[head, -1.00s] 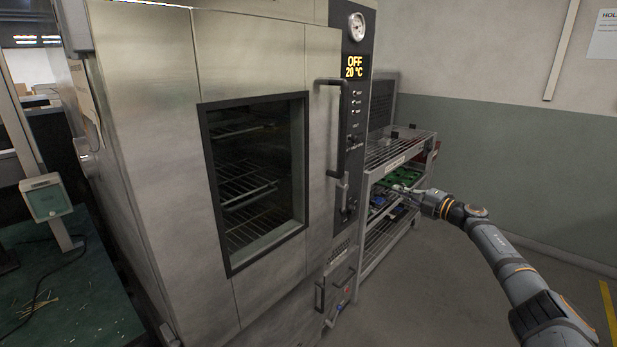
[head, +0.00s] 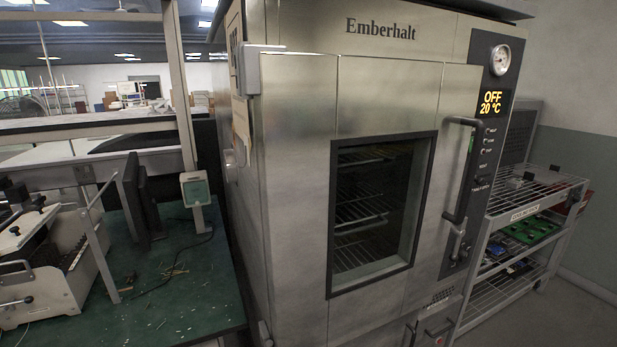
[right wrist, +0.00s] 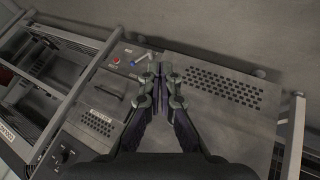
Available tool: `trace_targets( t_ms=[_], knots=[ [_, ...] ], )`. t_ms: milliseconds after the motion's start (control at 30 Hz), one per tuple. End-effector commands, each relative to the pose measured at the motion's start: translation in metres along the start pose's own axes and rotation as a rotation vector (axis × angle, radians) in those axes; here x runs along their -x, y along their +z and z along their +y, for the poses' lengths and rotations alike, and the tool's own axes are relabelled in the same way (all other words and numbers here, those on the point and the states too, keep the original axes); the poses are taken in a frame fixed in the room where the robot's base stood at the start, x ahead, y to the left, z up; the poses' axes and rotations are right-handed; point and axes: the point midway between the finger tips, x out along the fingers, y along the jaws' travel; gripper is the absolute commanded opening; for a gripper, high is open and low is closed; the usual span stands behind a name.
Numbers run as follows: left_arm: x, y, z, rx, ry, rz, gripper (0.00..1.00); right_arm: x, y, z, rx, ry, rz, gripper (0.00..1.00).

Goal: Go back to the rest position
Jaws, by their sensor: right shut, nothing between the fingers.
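My right gripper (right wrist: 163,78) shows in the right wrist view, with its two fingers together and nothing between them. It is in front of a grey metal panel with rows of vent holes (right wrist: 225,87), and I cannot tell how far away that panel is. Neither gripper nor arm shows in the head view. My left gripper is in no view.
A steel oven (head: 290,200) with its door closed reads OFF, 20 °C. A wire shelf cart (head: 530,190) with green boards stands to its right. A green-topped bench (head: 180,285) with a white machine (head: 50,275) is at the left. The floor at lower right looks clear.

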Motion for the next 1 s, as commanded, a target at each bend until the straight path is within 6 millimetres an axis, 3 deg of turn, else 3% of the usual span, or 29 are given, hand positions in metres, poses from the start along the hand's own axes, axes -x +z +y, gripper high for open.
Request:
trace_targets(
  t_ms=[33, 200, 300, 400, 533, 1000],
  knots=[
    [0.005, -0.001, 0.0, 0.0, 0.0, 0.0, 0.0, 0.012, 0.026, -0.037, -0.042, -0.043, -0.068, 0.0],
    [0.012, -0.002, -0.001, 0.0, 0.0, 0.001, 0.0, 0.059, 0.104, -0.147, -0.167, -0.169, -0.295, 0.0],
    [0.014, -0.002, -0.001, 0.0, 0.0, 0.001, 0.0, 0.087, 0.134, -0.195, -0.217, -0.225, -0.396, 0.0],
    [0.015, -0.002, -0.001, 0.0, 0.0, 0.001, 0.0, 0.107, 0.151, -0.224, -0.248, -0.261, -0.46, 0.0],
    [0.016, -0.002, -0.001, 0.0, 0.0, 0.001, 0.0, 0.117, 0.16, -0.24, -0.263, -0.279, -0.493, 0.0],
    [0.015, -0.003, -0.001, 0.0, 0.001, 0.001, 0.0, 0.117, 0.16, -0.239, -0.263, -0.279, -0.493, 0.0]
  ],
)
